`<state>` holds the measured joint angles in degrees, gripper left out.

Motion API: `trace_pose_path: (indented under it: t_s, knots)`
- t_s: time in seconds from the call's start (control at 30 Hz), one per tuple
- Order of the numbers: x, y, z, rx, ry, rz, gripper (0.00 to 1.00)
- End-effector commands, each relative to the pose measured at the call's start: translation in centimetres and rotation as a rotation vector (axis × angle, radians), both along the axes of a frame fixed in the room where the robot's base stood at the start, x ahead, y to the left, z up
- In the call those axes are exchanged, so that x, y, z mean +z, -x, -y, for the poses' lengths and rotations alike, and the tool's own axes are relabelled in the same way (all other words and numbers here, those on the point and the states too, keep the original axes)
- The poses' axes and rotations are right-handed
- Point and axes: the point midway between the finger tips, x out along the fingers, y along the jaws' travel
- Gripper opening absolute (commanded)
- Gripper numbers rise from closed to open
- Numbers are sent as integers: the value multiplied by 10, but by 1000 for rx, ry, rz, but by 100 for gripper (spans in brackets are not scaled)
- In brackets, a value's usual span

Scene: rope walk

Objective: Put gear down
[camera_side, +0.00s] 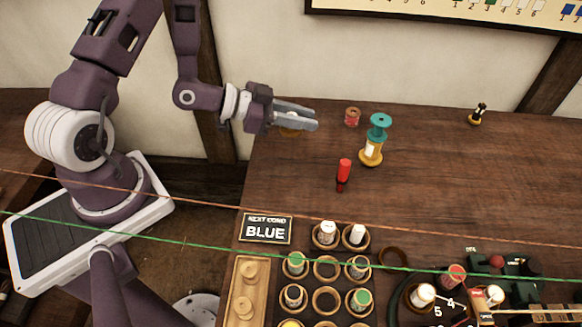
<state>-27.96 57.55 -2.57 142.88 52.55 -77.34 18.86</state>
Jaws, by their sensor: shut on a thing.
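My gripper (308,121) reaches in from the left over the back left part of the table, with its fingers pointing right. It is shut on a small yellowish piece, taken to be the gear (290,132), which shows just below the fingers. Most of the gear is hidden by the fingers, so its teeth cannot be made out. I cannot tell whether it touches the table top (440,180).
A "BLUE" sign (266,229) and ringed holders with several bobbins are in front. Orange (150,189) and green cords (185,244) cross the foreground. The right back is mostly clear.

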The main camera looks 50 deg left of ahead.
Motion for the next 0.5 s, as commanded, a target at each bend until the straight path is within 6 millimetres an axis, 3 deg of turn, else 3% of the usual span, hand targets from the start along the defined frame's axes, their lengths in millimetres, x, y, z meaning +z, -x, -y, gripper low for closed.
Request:
trace_pose_path:
  t_s: [0.5]
  knots:
    - [-102, 0, 0, -1, 0, -1, 0]
